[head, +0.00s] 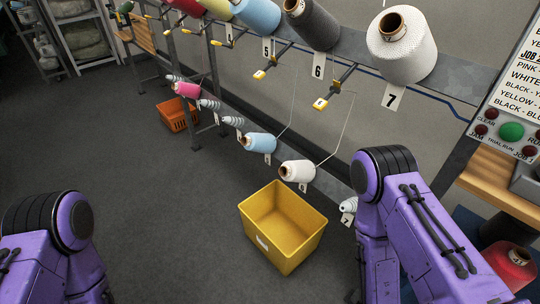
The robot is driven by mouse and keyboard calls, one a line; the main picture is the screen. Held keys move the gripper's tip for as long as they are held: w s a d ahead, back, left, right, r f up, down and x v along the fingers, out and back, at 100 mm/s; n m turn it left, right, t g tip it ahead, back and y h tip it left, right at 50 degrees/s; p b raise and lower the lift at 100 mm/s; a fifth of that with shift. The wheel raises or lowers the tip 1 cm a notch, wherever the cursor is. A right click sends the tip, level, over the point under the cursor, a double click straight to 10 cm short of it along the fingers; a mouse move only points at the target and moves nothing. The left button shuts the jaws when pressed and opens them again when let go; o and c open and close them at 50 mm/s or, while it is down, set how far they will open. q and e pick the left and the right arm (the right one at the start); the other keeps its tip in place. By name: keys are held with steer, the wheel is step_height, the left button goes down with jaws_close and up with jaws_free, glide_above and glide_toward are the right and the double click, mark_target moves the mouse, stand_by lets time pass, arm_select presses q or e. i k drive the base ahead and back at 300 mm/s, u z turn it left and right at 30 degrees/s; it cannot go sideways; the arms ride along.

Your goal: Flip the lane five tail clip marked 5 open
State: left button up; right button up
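Yellow-tipped clips sit on short dark arms along the rail. One clip (259,74) hangs below and between the upper labels 5 and 6, and another clip (320,103) is below and between labels 6 and 7. Their own marks are too small to read, so I cannot tell for certain which is marked 5, nor whether either is open or shut. The upper label 5 (266,47) hangs under a light blue cone (257,14). My purple arms come in at the lower left and right. Both grippers are out of view.
A yellow bin (283,228) stands on the floor below the lower row of cones. A lower light blue cone (259,142) and white cone (297,171) have threads rising from them. A control panel (512,125) is at the right. An orange basket (175,114) stands further left; the left floor is clear.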

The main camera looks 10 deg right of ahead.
mark_target(258, 75)
steer(key=u, duration=2)
steer(key=i, duration=1.4)
steer(key=z, duration=3)
